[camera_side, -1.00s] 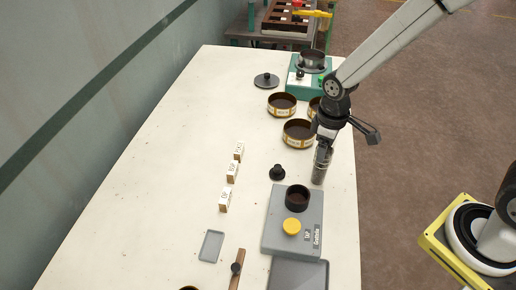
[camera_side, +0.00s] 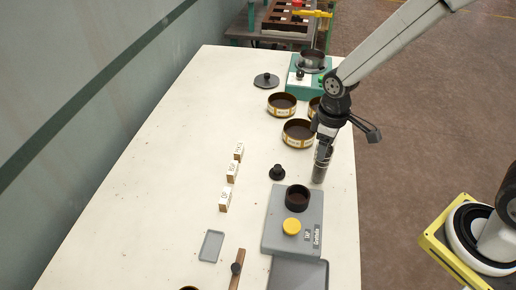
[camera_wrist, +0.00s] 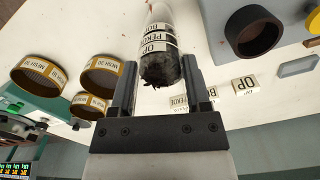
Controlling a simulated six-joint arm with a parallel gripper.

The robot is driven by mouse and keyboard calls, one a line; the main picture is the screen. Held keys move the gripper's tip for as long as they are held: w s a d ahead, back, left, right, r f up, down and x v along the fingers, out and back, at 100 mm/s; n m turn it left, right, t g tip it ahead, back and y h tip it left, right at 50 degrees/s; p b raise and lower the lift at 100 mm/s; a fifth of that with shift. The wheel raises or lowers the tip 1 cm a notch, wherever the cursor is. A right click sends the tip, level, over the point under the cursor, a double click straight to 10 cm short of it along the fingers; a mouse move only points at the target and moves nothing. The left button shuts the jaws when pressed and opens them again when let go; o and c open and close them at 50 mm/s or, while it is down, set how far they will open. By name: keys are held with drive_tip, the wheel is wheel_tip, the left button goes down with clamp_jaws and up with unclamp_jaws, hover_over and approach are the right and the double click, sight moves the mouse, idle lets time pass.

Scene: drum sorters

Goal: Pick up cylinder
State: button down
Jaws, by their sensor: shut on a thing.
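The cylinder (camera_wrist: 158,50) is clear with white labels and dark leafy contents at one end. In the wrist view it sits between the two fingers of my gripper (camera_wrist: 158,90), which is shut on it. In the side view the cylinder (camera_side: 319,172) stands about upright under my gripper (camera_side: 322,146), at the right side of the white table. I cannot tell whether its bottom touches the table.
A grey device (camera_side: 276,240) with a dark cup (camera_side: 297,197) and a yellow knob (camera_side: 291,227) lies in front. Brass-coloured sieves (camera_side: 298,133) stand behind. A black knobbed piece (camera_side: 277,172) and small label blocks (camera_side: 232,172) are to the left. The table's left part is clear.

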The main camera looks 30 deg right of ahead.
drive_tip(key=shift+r, duration=0.15)
wheel_tip(320, 180, up, 9)
idle(1.2)
drive_tip(key=shift+r, duration=0.1)
idle(0.3)
